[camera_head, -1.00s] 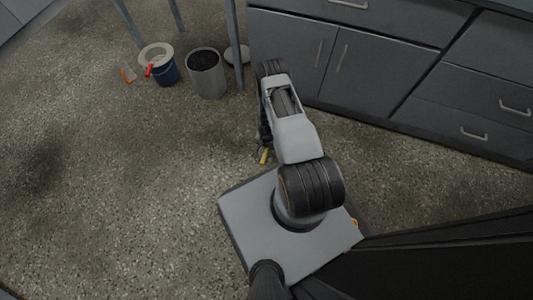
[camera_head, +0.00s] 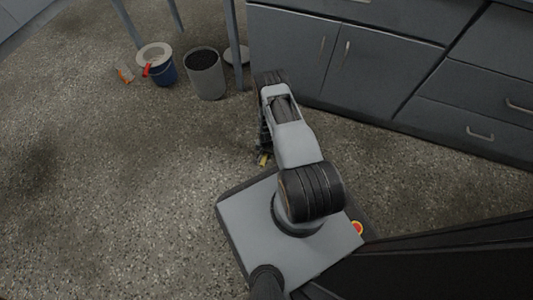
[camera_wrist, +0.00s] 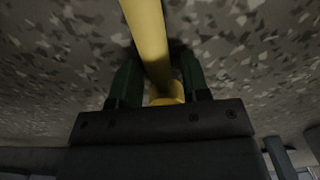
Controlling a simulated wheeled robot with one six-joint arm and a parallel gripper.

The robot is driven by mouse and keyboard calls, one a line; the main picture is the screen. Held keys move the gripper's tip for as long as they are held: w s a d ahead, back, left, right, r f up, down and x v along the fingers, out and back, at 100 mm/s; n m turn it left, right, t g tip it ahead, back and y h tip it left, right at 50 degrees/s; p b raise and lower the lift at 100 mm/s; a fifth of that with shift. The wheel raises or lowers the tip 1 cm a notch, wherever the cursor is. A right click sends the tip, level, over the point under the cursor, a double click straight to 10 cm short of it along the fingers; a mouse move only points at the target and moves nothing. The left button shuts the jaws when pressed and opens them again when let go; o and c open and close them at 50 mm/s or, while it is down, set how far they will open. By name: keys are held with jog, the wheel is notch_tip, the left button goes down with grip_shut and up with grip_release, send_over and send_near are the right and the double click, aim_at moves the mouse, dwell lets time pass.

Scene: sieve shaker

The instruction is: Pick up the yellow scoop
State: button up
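The yellow scoop (camera_wrist: 150,35) shows in the wrist view as a smooth yellow bar running down between my gripper's (camera_wrist: 160,66) two green fingers. A wider yellow part (camera_wrist: 165,95) lies near the palm. The fingers stand on both sides of the bar, and a dark gap shows on its right side, so the gripper looks open around it. In the head view only a small yellow piece of the scoop (camera_head: 263,160) shows on the floor beside my base, at my gripper (camera_head: 262,150). My arm hides much of the gripper there.
A blue bucket (camera_head: 163,73) with a pale rim and a red item, and a grey bin (camera_head: 207,82) with dark contents, stand at the upper left. An orange and grey item (camera_head: 124,72) lies beside them. Grey cabinets (camera_head: 385,60) border the back right. The left floor is clear.

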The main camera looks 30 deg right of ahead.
grip_shut()
jog(key=shift+r+p, duration=0.3)
jog(key=shift+r, duration=0.2)
notch_tip(320, 180, up, 2)
jog(key=shift+r+p, duration=0.25)
jog(key=shift+p, duration=0.45)
jog(key=w+a+r+p, duration=0.5)
jog(key=w+a+r, duration=0.2)
jog(key=a+r, duration=0.2)
jog(key=a, duration=0.2)
jog(key=shift+w+a+r, duration=0.25)
jog(key=shift+a, duration=0.15)
